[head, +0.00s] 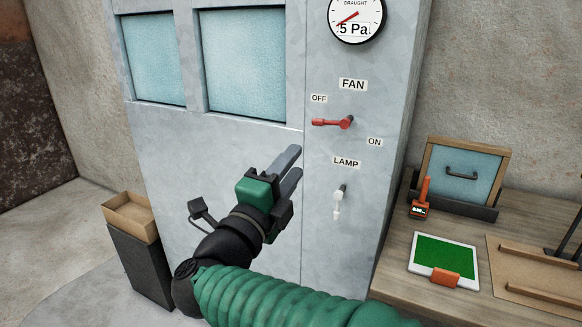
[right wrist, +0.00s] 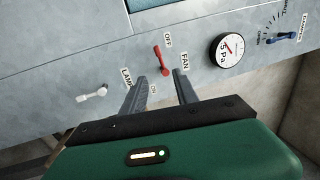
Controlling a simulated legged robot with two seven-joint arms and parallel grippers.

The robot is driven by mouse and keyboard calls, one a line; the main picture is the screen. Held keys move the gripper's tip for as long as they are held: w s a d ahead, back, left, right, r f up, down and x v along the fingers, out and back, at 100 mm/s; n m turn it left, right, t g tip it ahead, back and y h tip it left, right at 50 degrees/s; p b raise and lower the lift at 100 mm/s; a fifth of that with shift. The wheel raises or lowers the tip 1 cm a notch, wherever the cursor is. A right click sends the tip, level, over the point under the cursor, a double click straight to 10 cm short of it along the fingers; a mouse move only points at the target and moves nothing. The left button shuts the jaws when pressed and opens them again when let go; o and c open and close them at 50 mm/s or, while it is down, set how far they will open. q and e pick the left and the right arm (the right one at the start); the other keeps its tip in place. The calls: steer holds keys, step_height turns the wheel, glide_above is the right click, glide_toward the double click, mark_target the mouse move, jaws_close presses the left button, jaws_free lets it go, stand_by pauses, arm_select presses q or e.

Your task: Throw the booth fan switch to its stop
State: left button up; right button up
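The booth fan switch is a red lever (head: 332,122) on the grey booth panel, under the FAN label (head: 352,84). Its handle points left from its pivot, just below the OFF label (head: 318,98); the ON label (head: 374,142) is lower right. In the right wrist view the red lever (right wrist: 161,60) shows just beyond my fingertips. My right gripper (head: 297,160) is below and left of the lever, apart from it. Its two fingers stand apart with nothing between them, also in the right wrist view (right wrist: 160,77). My left gripper is out of view.
A white LAMP switch (head: 339,200) sits below the fan switch. A draught gauge (head: 356,17) above reads 5 Pa. A cardboard tray (head: 128,216) stands at left.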

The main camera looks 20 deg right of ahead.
steer(key=shift+d+f, duration=0.1)
steer(key=shift+f, duration=0.05)
steer(key=shift+c, duration=0.9)
steer(key=f, duration=0.1)
steer(key=f+h+p, duration=0.1)
steer(key=f, duration=0.1)
steer(key=w+d+f+t+h, duration=0.1)
steer(key=shift+w+d+f+n+p, duration=0.1)
steer(key=shift+f+n+p, duration=0.05)
steer(key=shift+n+p, duration=0.2)
steer(key=c, duration=0.5)
steer(key=t, duration=0.1)
steer(key=f+n+t, duration=0.1)
steer(key=w+f+n+t, duration=0.1)
steer(key=shift+a+f, duration=0.25)
jaws_close()
steer(key=p+x, duration=0.1)
steer(key=x, duration=1.2)
steer(key=shift+d+r+t+p, duration=0.2)
steer(key=shift+r+t+p, duration=0.1)
steer(key=shift+r, duration=0.15)
steer(key=shift+s, duration=0.1)
